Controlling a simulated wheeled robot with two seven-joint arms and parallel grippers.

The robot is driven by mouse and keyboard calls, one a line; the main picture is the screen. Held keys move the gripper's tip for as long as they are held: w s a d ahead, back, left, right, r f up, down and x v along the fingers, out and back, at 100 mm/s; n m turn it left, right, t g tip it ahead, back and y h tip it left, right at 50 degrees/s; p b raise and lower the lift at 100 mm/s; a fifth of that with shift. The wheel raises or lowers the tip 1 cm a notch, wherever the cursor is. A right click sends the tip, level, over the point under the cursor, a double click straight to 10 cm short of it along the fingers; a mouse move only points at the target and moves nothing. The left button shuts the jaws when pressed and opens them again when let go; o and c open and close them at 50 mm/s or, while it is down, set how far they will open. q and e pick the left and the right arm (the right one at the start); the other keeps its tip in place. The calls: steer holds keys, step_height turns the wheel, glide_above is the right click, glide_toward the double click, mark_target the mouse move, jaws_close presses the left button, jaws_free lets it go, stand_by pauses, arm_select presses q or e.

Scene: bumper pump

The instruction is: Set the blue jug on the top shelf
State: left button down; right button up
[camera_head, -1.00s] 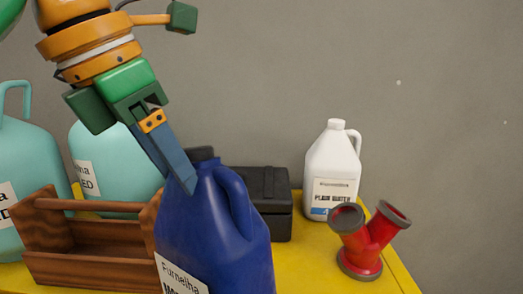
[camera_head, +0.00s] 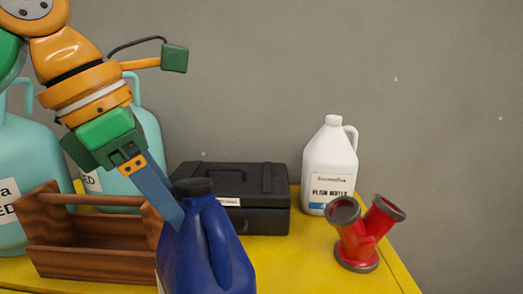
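The blue jug (camera_head: 208,252) with a dark cap is in the lower middle of the head view. Its lower part is cut off by the bottom edge. My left gripper (camera_head: 172,212) comes down from the upper left, with its blue fingers at the jug's left shoulder beside the cap. It looks shut on the jug, though the far finger is mostly hidden. The yellow surface (camera_head: 290,270) lies behind the jug; I cannot tell whether it is the top shelf. My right gripper is not in view.
A wooden carrier (camera_head: 90,262) and teal jugs (camera_head: 30,165) stand at left. A black case (camera_head: 265,190) is behind the blue jug. A white jug (camera_head: 330,165) and a red pipe fitting (camera_head: 360,238) stand at right. Bare yellow surface lies between the case and the fitting.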

arm_select(q)
steer(key=a+f+m+g, duration=0.1)
steer(key=f+m, duration=0.2)
steer(key=f, duration=0.1)
steer(key=s+f+m+g, duration=0.1)
steer(key=f+m, duration=0.3)
steer(key=s+a+f+m+g, duration=0.1)
steer(key=f+m+g, duration=0.1)
steer(key=f+m, duration=0.2)
steer(key=shift+s+a+f, duration=0.25)
steer(key=shift+a+f, duration=0.05)
steer(key=shift+f, duration=0.05)
step_height(320, 180, down, 14)
steer(key=s+a+m+g+y, duration=0.2)
steer(key=m+y, duration=0.1)
steer(key=m, duration=1)
steer(key=shift+s+a+g+y, duration=0.25)
steer(key=shift+a+g+y, duration=0.05)
steer(key=shift+g+y, duration=0.1)
steer(key=shift+d+f, duration=0.1)
steer(key=shift+a, duration=0.2)
